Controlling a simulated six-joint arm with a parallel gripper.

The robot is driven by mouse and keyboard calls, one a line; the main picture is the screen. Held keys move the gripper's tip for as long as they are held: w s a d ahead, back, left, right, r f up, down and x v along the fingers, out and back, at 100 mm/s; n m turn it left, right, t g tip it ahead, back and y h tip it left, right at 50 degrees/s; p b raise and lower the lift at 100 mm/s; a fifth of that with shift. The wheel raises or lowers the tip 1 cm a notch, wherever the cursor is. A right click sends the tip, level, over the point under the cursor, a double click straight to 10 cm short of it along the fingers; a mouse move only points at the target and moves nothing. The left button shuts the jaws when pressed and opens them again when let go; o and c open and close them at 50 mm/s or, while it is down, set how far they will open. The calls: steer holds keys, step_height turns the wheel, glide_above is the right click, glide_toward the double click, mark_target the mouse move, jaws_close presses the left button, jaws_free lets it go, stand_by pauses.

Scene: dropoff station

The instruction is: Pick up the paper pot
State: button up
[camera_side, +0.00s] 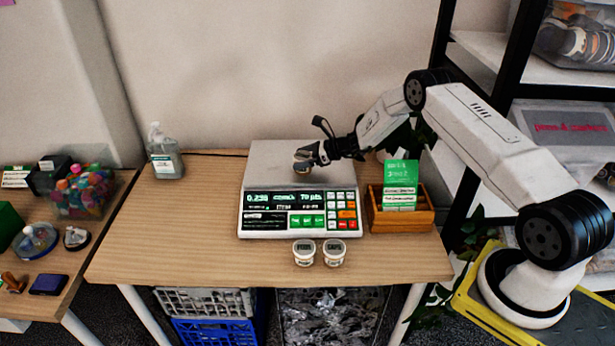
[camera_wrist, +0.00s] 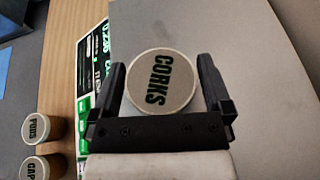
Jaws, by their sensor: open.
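A small paper pot with a round lid marked CORKS (camera_wrist: 161,82) stands on the pan of the scale (camera_side: 262,160). In the side view the pot (camera_side: 301,168) is partly hidden by my gripper (camera_side: 304,157). In the wrist view my gripper (camera_wrist: 162,72) is open, with one black finger on each side of the pot. A gap shows between the lid and each finger, so I see no grip on it. The scale's lit display shows digits and the word corks.
Two similar lidded pots (camera_side: 303,252) (camera_side: 334,252) stand on the table in front of the scale. A wooden card box (camera_side: 402,217) is right of the scale. A clear bottle (camera_side: 165,152) stands at the back left. The table's left front is clear.

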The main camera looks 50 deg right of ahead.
mark_target(302, 155)
jaws_close()
steer(key=shift+r, duration=1.6)
steer(key=s+a+r, duration=0.2)
steer(key=s+r, duration=0.8)
steer(key=s, duration=0.3)
steer(key=shift+s+a, duration=0.3)
steer(key=shift+s, duration=0.05)
steer(key=shift+f, duration=0.1)
